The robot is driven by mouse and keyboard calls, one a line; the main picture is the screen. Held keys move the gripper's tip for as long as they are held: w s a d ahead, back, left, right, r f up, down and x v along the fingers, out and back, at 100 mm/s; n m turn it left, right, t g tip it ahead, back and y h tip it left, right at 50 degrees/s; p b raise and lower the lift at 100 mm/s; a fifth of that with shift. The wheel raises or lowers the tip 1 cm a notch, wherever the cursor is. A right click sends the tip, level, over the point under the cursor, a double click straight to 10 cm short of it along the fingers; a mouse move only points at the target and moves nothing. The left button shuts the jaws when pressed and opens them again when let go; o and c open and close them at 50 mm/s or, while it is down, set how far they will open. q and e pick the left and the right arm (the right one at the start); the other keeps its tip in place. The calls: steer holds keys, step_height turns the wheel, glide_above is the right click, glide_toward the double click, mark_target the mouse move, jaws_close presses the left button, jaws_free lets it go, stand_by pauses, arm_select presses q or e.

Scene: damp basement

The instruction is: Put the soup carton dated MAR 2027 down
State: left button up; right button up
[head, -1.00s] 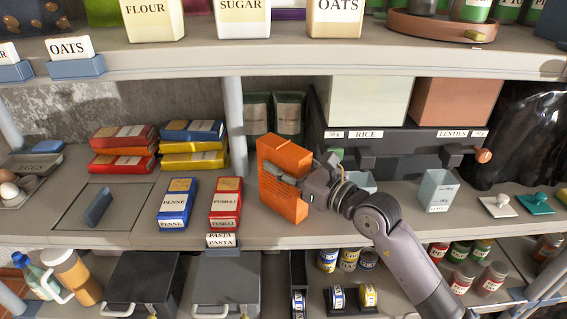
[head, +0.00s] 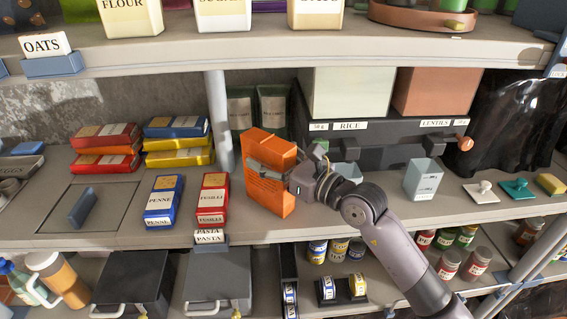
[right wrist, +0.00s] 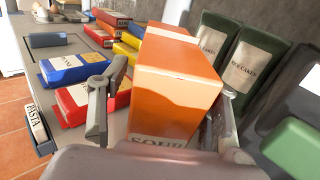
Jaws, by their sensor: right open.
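The orange soup carton (head: 268,198) stands upright on the middle shelf (head: 330,222), right of the red fusilli pack. It also fills the middle of the right wrist view (right wrist: 175,80), with "SOUP" partly showing on its near face. No date can be read on it. My right gripper (head: 270,168) is around the carton from the right side, with its jaws open. In the right wrist view, one finger (right wrist: 103,108) is left of the carton with a gap, and the other (right wrist: 222,118) is close along its right side. My left gripper is not in view.
A black dispenser (head: 375,155) with rice and lentils labels and a pale grey cup (head: 422,180) are to the right.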

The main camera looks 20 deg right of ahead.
steer(key=b+v, duration=0.2)
steer(key=v, duration=0.9)
steer(key=shift+s+d+f+b, duration=0.1)
steer(key=shift+s+b, duration=0.1)
steer(key=shift+b, duration=0.2)
steer(key=shift+s+d, duration=0.1)
steer(key=shift+s, duration=0.1)
